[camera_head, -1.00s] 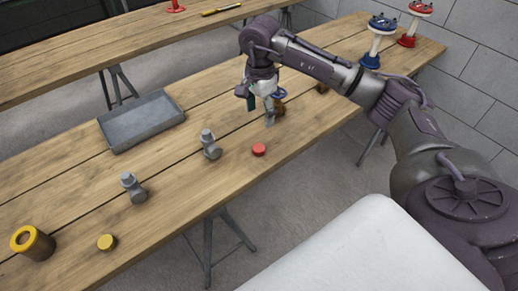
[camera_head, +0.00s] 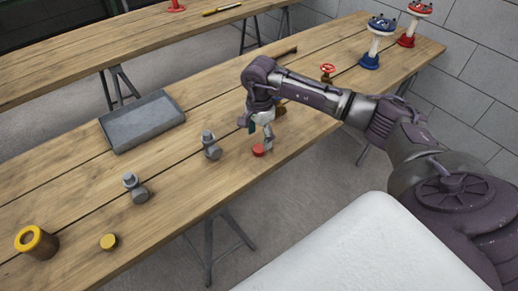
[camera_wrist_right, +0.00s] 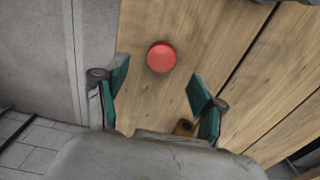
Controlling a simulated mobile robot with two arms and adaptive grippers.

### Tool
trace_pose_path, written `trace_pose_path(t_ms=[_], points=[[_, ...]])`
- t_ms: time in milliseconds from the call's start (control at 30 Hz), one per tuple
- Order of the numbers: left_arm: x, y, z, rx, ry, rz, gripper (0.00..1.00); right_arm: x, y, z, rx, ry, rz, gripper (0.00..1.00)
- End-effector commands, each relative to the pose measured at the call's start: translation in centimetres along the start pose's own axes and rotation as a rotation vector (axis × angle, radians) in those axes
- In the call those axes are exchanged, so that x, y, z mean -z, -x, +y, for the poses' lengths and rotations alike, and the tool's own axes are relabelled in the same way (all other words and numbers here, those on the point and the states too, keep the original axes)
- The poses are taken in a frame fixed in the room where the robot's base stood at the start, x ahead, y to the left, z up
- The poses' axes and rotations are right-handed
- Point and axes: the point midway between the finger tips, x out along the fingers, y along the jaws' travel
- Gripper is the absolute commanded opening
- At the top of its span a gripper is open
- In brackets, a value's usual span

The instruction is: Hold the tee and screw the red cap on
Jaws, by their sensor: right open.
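A small round red cap (camera_head: 258,150) lies flat on the wooden table near its front edge. It also shows in the right wrist view (camera_wrist_right: 161,57), beyond the fingertips. A grey tee (camera_head: 211,146) stands on the table to the left of the cap. A second grey tee (camera_head: 134,187) is further left. My right gripper (camera_head: 266,143) is just above and beside the red cap. In the right wrist view (camera_wrist_right: 158,80) its green-padded fingers are spread and empty. My left gripper is not in view.
A grey tray (camera_head: 143,121) lies behind the tees. A yellow cap (camera_head: 108,242) and a yellow-rimmed brown cylinder (camera_head: 37,243) are at the left. A red handwheel (camera_head: 327,71), a blue-based post (camera_head: 375,43) and a red-based post (camera_head: 411,27) stand at the right.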

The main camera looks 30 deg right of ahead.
Motion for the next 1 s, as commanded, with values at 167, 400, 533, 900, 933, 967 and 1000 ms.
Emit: trace_pose_path(t_ms=[167,400,533,900,933,967,1000], points=[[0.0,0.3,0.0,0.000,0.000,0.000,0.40,-0.1,-0.3,0.0,-0.002,0.000,-0.001,0.69],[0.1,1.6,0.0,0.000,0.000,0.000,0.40,0.0,-3.8,-0.1,-0.004,-0.001,-0.002,0.69],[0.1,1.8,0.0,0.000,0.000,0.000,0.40,0.0,-5.0,-0.1,-0.002,-0.001,-0.001,0.69],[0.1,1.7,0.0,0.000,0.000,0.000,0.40,0.0,-5.2,-0.2,0.000,0.000,0.000,0.68],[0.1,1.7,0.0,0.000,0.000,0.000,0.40,0.0,-5.2,-0.2,0.000,0.000,0.000,0.63],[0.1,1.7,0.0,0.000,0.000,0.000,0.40,0.0,-5.2,-0.2,0.000,0.000,0.000,0.58],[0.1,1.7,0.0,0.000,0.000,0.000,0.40,0.0,-5.2,-0.2,0.000,0.000,0.000,0.51]])
